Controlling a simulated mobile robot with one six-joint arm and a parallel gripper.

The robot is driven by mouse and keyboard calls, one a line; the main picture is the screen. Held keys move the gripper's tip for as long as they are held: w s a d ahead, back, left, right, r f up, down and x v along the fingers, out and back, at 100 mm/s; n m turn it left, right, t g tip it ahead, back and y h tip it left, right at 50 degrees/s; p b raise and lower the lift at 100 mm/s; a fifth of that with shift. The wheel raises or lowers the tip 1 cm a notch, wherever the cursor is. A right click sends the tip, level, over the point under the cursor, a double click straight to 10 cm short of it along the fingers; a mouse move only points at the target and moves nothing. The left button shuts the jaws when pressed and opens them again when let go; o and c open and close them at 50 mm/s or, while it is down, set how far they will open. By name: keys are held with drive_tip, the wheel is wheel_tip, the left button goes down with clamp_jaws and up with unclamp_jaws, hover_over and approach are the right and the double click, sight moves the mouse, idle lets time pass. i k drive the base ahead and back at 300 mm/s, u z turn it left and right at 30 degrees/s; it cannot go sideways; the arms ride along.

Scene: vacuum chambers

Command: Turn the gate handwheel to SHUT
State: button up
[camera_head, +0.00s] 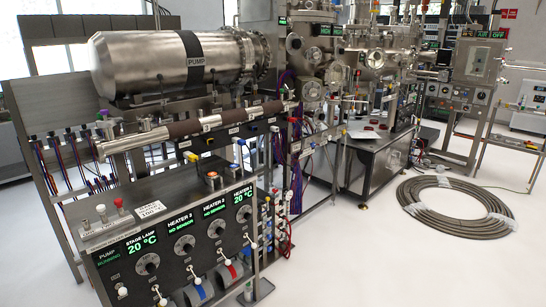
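The steel vacuum chamber (312,42) stands at the upper middle, with several round ports and flanges on it. A second chamber (372,55) stands just right of it. Small round knobs and fittings show on and around both, but I cannot tell which one, if any, is the gate handwheel. No readable SHUT mark shows. My gripper is not in view.
A large steel pump cylinder (160,62) lies at the upper left. A control panel (180,240) with dials, levers and green readouts fills the lower left front. A coiled hose (455,205) lies on the right floor. White floor (350,255) is clear at front right.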

sight(296, 43)
drive_tip(key=i, duration=2.4)
drive_tip(key=z, duration=0.05)
